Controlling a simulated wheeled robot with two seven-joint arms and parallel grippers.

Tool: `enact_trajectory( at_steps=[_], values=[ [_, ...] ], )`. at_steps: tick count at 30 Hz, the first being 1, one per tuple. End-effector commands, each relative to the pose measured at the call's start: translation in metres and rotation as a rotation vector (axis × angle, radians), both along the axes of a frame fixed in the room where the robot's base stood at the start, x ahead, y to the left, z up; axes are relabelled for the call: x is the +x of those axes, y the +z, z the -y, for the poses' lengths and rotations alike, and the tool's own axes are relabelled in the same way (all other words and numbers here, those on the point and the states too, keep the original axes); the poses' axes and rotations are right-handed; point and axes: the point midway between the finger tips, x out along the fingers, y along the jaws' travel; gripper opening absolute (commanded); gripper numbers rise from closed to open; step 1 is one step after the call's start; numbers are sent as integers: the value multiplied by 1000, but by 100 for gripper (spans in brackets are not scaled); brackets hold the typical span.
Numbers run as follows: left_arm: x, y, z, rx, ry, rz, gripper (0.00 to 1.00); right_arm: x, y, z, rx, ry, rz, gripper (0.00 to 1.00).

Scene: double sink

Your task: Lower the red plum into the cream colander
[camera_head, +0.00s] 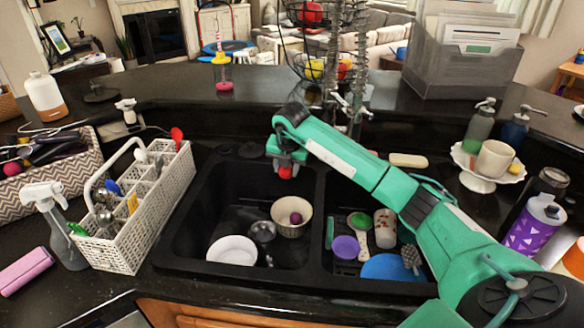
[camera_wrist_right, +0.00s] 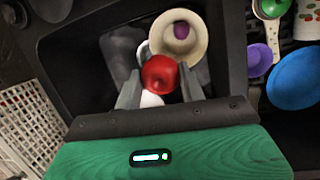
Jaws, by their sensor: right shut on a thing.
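My right gripper (camera_head: 286,165) is shut on a red plum (camera_head: 285,172) and holds it above the left sink basin, near its back edge. In the right wrist view the plum (camera_wrist_right: 160,74) sits between the two fingers (camera_wrist_right: 160,88). The cream colander (camera_head: 291,215) stands in the left basin, below the gripper and apart from it. A dark purple round fruit (camera_head: 295,218) lies in the colander; it also shows in the right wrist view (camera_wrist_right: 181,30). My left gripper is not in view.
A white plate (camera_head: 232,250) and a metal cup (camera_head: 262,231) are beside the colander in the left basin. The right basin holds a blue plate (camera_head: 396,268), a purple bowl (camera_head: 345,247) and a tumbler (camera_head: 385,228). A white caddy (camera_head: 140,215) stands left of the sink.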

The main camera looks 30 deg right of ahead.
Motion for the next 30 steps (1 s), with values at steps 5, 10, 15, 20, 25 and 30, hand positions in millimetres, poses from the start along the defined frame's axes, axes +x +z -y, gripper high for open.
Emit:
enact_trajectory(
  at_steps=[5, 10, 15, 20, 25, 30],
  values=[
    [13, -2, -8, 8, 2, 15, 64, 1, -6, 16, 1, -174, -1, 18],
    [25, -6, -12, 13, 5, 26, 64, 1, -15, 21, 1, -227, -2, 18],
    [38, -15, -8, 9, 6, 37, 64, 1, -41, 21, 1, -227, -3, 18],
    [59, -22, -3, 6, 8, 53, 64, 1, -71, 21, 1, -225, -3, 18],
    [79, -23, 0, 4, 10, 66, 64, 1, -94, 21, 2, -224, -1, 18],
    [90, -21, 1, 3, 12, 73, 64, 1, -105, 21, 2, -224, -2, 18]
  ],
)
